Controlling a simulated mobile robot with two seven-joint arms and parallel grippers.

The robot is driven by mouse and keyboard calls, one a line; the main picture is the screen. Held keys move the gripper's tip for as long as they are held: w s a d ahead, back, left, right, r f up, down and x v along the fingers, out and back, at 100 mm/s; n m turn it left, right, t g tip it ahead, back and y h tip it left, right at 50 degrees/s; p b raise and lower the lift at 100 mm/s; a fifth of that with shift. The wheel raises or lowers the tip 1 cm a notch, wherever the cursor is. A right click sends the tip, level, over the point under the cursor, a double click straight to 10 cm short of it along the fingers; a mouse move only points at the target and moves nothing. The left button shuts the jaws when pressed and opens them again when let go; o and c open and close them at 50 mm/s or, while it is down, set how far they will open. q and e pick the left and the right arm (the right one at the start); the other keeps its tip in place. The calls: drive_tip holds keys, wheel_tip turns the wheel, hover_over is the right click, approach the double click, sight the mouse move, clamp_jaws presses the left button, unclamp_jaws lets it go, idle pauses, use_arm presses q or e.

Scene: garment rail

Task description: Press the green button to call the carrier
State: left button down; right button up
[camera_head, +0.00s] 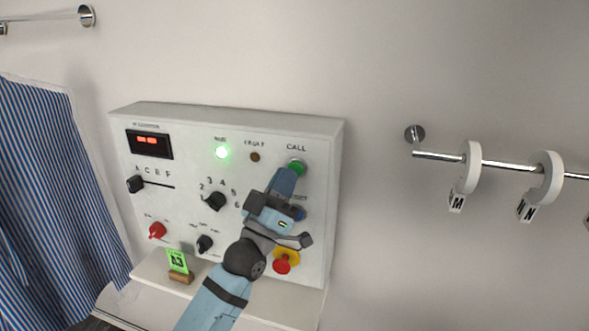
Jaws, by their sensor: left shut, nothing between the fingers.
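The green button (297,165) sits under the word CALL at the upper right of a white control box (325,150) on the wall. Most of its face shows above my left gripper (288,178). That gripper is shut and empty, its tip at the lower edge of the button. I cannot tell whether it touches the button or presses it in. My left arm comes up from the bottom and hides part of the panel below the button. The carrier cannot be made out. My right gripper is not in view.
A blue button (299,213) and a red knob on a yellow base (286,261) lie close to my gripper. A green lamp (222,152) is lit. A green card (178,262) stands on the ledge. A rail (510,165) with white rings is right, striped cloth (45,200) left.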

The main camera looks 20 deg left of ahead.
use_arm(q)
drive_tip(key=shift+s+a+p, duration=0.1)
drive_tip(key=shift+s+p, duration=0.55)
drive_tip(key=shift+s, duration=1.85)
drive_tip(key=s+f+m+g+y+p, duration=0.1)
drive_tip(key=s+f+g+y, duration=0.2)
drive_tip(key=f, duration=1)
drive_tip(key=s+f+g+y+p, duration=0.1)
drive_tip(key=s+f+g, duration=0.35)
drive_tip(key=f, duration=0.75)
drive_tip(key=s+a+f+m+g+y, duration=0.1)
drive_tip(key=s+f+g, duration=0.5)
drive_tip(key=s+f, duration=0.9)
wheel_tip(320, 180, down, 2)
drive_tip(key=shift+a+f+m+g+y, duration=0.1)
drive_tip(key=shift+a+m+g+y, duration=0.35)
drive_tip(key=shift+a, duration=0.3)
